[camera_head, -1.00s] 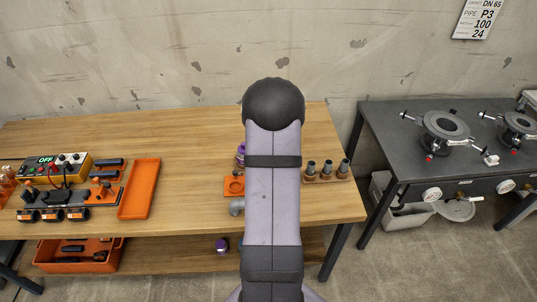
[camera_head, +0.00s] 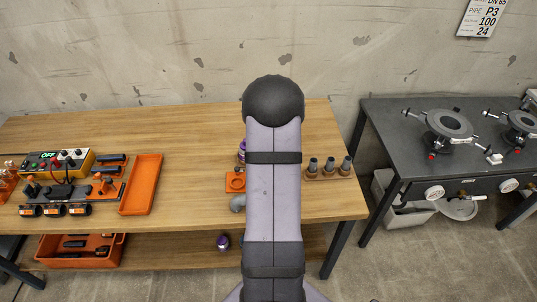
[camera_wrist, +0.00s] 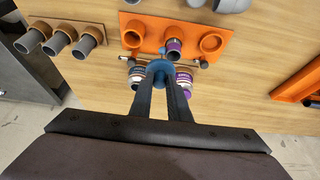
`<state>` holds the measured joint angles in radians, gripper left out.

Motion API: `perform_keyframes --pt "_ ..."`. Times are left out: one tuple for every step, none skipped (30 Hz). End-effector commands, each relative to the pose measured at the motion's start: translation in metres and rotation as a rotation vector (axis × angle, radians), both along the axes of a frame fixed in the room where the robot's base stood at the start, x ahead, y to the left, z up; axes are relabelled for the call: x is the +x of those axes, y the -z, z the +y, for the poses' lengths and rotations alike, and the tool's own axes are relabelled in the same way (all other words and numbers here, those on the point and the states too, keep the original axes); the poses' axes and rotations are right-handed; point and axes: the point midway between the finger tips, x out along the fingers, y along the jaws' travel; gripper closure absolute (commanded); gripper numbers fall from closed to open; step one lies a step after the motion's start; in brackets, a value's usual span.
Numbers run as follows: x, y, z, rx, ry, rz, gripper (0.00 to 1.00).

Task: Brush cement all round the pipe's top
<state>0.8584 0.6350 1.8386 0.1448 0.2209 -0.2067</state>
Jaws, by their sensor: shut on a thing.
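In the wrist view my gripper (camera_wrist: 161,88) is shut on a blue cap-like piece (camera_wrist: 161,70), with a small blue tip showing beyond it. Just past it is an orange holder (camera_wrist: 152,36) on the bench. The right orange socket (camera_wrist: 212,42) looks empty. Contact between the blue tip and a pipe cannot be told. In the head view my arm hides the gripper.
A wooden rack with three grey pipes (camera_head: 328,168) stands right of my arm. A grey fitting (camera_head: 238,203) lies near the orange holder. An orange tray (camera_head: 142,184) and a control box (camera_head: 66,162) are at left. Bench between tray and holder is clear.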

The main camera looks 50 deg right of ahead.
Motion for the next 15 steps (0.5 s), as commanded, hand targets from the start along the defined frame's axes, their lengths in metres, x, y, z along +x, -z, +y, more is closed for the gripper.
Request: perform_keyframes --pt "0.0 0.0008 0.0001 0.0 0.0 0.0 1.0" --pt "0.0 0.0007 0.0001 0.0 0.0 0.0 1.0" --pt "-0.0001 0.0004 0.0001 0.0 0.0 0.0 1.0" --pt "-0.0001 0.0003 0.0001 0.0 0.0 0.0 1.0" --pt "-0.0001 0.0003 0.0001 0.0 0.0 0.0 1.0" --pt "-0.0001 0.0003 0.0001 0.0 0.0 0.0 1.0" --pt "-0.0001 0.0003 0.0001 0.0 0.0 0.0 1.0" --pt "0.0 0.0001 0.0001 0.0 0.0 0.0 1.0" --pt "0.0002 0.0001 -0.0001 0.0 0.0 0.0 1.0" --pt "0.0005 0.0001 -0.0002 0.0 0.0 0.0 1.0" --pt "0.0008 0.0 -0.0006 0.0 0.0 0.0 1.0" --pt "0.0015 -0.0002 -0.001 0.0 -0.001 0.0 1.0" --pt "0.0021 -0.0003 -0.0014 0.0 -0.001 0.0 1.0" --pt "0.0028 -0.0005 -0.0019 -0.001 -0.001 0.0 1.0" --pt "0.0037 -0.0005 -0.0024 0.0 -0.001 0.0 1.0"
